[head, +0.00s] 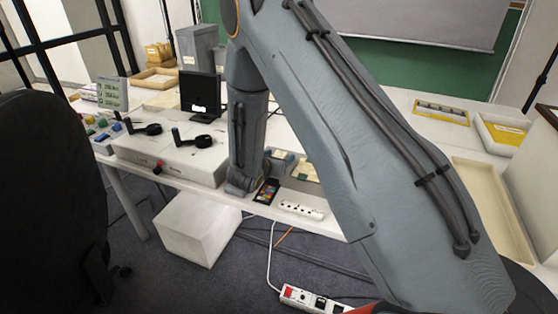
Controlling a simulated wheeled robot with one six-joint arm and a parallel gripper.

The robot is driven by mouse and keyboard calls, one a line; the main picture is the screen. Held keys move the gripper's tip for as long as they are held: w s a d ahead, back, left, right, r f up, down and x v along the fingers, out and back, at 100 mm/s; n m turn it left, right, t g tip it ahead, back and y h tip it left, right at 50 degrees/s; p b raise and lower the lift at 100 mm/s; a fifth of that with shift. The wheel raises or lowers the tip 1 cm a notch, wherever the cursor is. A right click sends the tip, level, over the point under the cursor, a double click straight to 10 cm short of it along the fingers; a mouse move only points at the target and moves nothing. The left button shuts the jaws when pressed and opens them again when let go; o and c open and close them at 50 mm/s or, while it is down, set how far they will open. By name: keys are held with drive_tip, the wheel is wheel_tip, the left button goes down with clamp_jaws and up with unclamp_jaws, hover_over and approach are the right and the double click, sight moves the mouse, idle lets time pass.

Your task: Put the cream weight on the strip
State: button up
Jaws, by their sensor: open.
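My arm crosses the head view from the lower right to the top and comes down at the table's front edge. My gripper's fingers do not show. I cannot make out a cream weight for certain. A small compartmented tray (308,172) behind my arm holds pale pieces too small to name, and my arm hides part of it. A white socket strip (302,210) lies at the table's front edge, right of my lower arm. Another socket strip (312,300) with a red switch lies on the floor. I cannot tell which strip is meant.
A dark phone-like device (267,191) lies near the table edge. A pale flat box (170,160) bears black-handled tools. A dark screen (200,93), grey box (197,45) and shallow wooden tray (155,78) stand behind. A yellow-framed tray (441,112) is right. A black chair (50,200) fills the left.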

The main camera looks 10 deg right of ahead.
clamp_jaws()
drive_tip(key=shift+r, duration=0.1)
